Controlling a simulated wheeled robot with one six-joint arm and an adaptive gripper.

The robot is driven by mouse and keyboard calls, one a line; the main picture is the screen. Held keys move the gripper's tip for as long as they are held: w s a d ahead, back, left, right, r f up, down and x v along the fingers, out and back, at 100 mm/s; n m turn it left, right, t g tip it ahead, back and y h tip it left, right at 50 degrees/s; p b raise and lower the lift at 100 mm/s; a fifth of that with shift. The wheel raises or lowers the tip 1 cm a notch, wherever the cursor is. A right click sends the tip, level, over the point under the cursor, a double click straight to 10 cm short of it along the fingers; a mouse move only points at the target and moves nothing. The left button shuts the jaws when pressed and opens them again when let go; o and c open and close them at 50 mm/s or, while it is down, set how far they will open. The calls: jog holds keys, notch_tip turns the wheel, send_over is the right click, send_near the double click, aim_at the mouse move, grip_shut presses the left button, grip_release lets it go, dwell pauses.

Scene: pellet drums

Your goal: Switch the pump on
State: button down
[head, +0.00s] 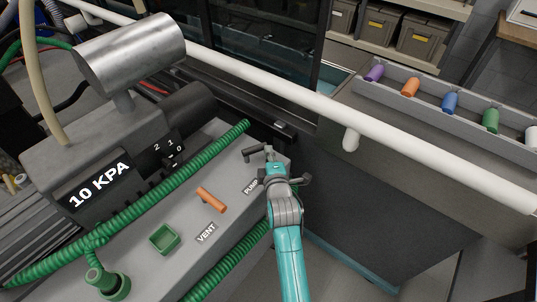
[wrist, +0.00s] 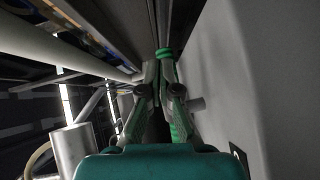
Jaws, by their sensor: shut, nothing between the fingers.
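The grey pump box (head: 190,235) carries a PUMP label (head: 251,186) at its right edge. A dark grey lever (head: 252,151) sits above that label. My gripper (head: 269,153) is shut and empty, with its tips just right of the lever; I cannot tell whether they touch it. In the wrist view my fingers (wrist: 161,78) point ahead along the grey panel (wrist: 240,70). A short grey peg (wrist: 197,104) sticks out to the right of the fingers. Part of the lever's mount is hidden by my gripper.
An orange lever (head: 211,200) sits by the VENT label (head: 206,233). Green ribbed hoses (head: 150,192) cross the box. The gauge reads 10 KPA (head: 100,184). A white rail (head: 400,132) runs diagonally behind. A tray (head: 450,100) of coloured cylinders stands at the right.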

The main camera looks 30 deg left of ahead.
aim_at(268, 144)
jog(key=shift+w+a+n+g+y, duration=0.25)
jog(key=shift+w+n+g+y, duration=0.1)
jog(key=shift+n+g+y, duration=0.35)
jog(key=shift+w+a+n+g+y, duration=0.25)
jog(key=shift+w+n+g+y, duration=0.2)
jog(key=shift+n+g, duration=0.35)
jog(key=shift+w+a+n+g+y, duration=0.3)
jog(key=shift+n+g+y, duration=0.35)
jog(key=shift+g, duration=0.25)
jog(key=shift+w+a, duration=0.15)
jog(key=shift+a, duration=0.1)
jog(key=shift+w+a+r, duration=0.1)
jog(key=shift+a+r, duration=0.05)
jog(key=shift+a, duration=0.05)
jog(key=v, duration=1.2)
jog(key=shift+d+f, duration=0.2)
jog(key=shift+w, duration=0.15)
